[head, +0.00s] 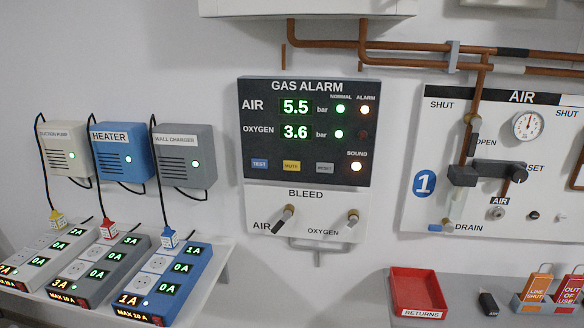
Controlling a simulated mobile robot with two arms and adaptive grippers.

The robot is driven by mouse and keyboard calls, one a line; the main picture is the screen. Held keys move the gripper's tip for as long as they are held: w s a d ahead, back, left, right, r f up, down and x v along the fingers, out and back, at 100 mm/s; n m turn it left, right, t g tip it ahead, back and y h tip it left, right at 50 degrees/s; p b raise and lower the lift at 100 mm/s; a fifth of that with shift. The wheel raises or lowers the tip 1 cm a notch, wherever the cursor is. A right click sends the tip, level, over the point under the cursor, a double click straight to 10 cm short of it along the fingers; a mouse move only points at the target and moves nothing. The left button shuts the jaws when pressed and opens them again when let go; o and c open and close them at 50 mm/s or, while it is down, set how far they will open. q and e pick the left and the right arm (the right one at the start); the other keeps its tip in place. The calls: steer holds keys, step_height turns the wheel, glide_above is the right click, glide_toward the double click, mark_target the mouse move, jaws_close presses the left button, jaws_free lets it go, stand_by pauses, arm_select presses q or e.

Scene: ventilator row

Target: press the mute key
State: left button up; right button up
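The yellow mute key (291,166) sits on the lower part of the dark gas alarm panel (300,88) on the wall. It is between the blue test key (259,163) and the grey reset key (324,168). The panel reads AIR 5.5 bar and OXYGEN 3.6 bar. Both green normal lamps are lit. The air alarm lamp (365,110) glows orange, and the oxygen alarm lamp (363,134) is dark. The sound lamp (356,166) is lit. Neither of my grippers is in the head view.
Below the panel is a bleed plate (306,208) with two protruding levers. A shelf at left holds several power strips (174,280) with plugs and cords. At right are an air valve board (430,195) and a red returns tray (398,297). Nothing blocks the view of the keys.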

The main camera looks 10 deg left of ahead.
arm_select(q)
jaws_close()
stand_by(1.2)
